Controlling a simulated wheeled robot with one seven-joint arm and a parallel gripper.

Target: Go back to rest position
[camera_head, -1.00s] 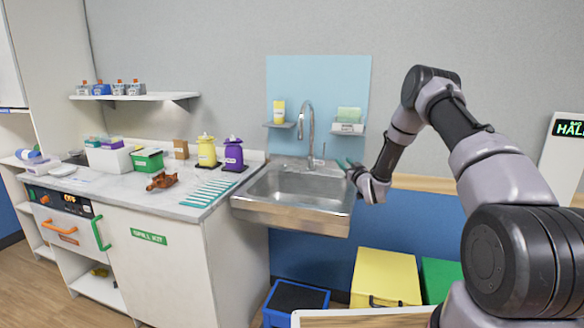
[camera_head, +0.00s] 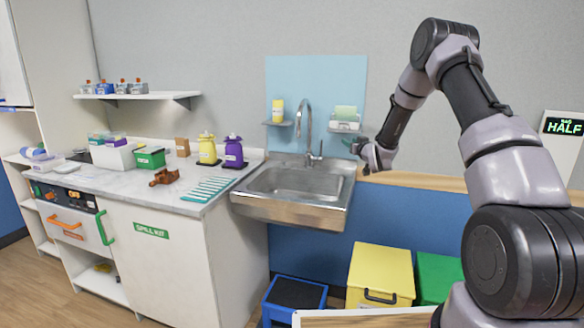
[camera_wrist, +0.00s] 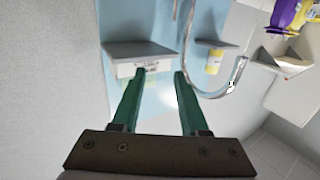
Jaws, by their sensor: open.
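My gripper (camera_head: 357,146) is raised beside the right end of the steel sink (camera_head: 292,212), near the blue wall panel. In the wrist view its two green fingers (camera_wrist: 161,74) stand apart with nothing between them. Past the fingertips, the wrist view shows a small shelf (camera_wrist: 140,53) with a white holder under it, and the curved faucet (camera_wrist: 237,80). My arm folds up and over at the right of the head view.
A counter (camera_head: 130,182) at left holds a purple bottle (camera_head: 233,152), a yellow bottle (camera_head: 207,148) and a green box (camera_head: 149,158). Yellow (camera_head: 382,270) and blue (camera_head: 295,294) bins stand on the floor below the sink. The wall above the wooden ledge is clear.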

